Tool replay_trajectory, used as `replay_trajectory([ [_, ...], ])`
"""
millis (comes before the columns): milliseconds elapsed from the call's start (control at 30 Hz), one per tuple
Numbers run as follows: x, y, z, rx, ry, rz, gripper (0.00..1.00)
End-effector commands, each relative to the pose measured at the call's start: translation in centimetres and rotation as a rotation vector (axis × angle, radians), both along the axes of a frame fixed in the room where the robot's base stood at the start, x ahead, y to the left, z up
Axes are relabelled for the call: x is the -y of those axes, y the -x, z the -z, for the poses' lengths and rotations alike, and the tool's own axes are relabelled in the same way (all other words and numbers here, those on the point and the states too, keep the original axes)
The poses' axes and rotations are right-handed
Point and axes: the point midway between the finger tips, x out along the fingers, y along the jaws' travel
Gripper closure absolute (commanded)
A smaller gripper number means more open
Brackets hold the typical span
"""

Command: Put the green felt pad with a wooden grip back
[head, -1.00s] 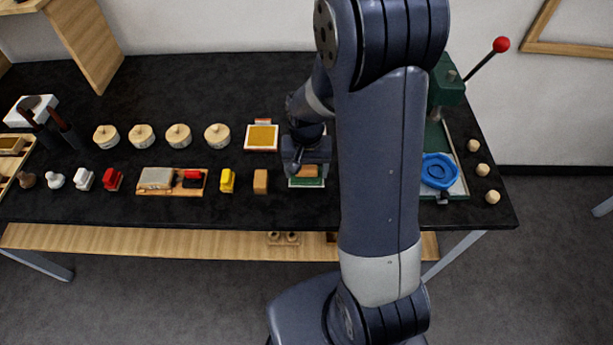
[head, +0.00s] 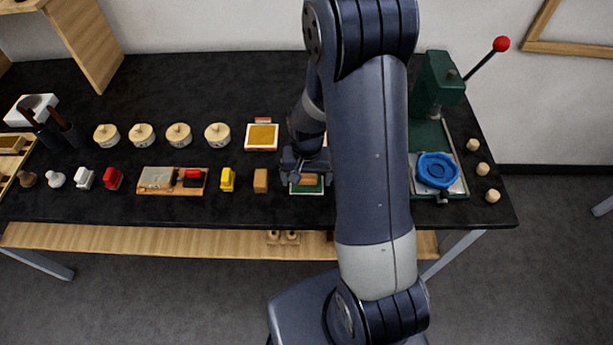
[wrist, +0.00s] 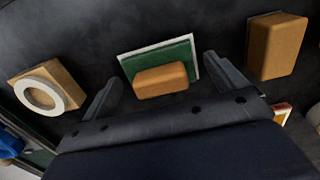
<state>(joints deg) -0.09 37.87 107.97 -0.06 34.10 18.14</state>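The green felt pad (head: 307,190) lies on the black bench, edged in white, with its wooden grip (head: 309,180) above it. In the wrist view, the green surface (wrist: 178,58) and the tan grip (wrist: 160,80) show between my fingers, the grip overlapping the near part of the green. My gripper (head: 305,172) is low over it. In the wrist view my gripper (wrist: 165,88) has its fingers spread on both sides of the grip, with gaps. Whether the white edge belongs to the pad or to a plate under it, I cannot tell.
A tan block (head: 260,181) stands left of the pad, also at upper right in the wrist view (wrist: 276,48). A block with a white ring (wrist: 42,93) is on the other side. An orange-framed tray (head: 262,136) lies behind. A green press (head: 437,85) stands right.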

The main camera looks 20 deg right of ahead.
Motion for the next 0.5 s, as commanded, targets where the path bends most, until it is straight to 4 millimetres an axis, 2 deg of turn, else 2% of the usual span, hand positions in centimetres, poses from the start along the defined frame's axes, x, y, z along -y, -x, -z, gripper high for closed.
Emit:
replay_trajectory([
  [300, 0.0, 0.0, -0.2, 0.000, 0.000, 0.000, 0.06],
  [500, 0.0, -0.1, -2.0, 0.004, 0.000, 0.000, 0.06],
])
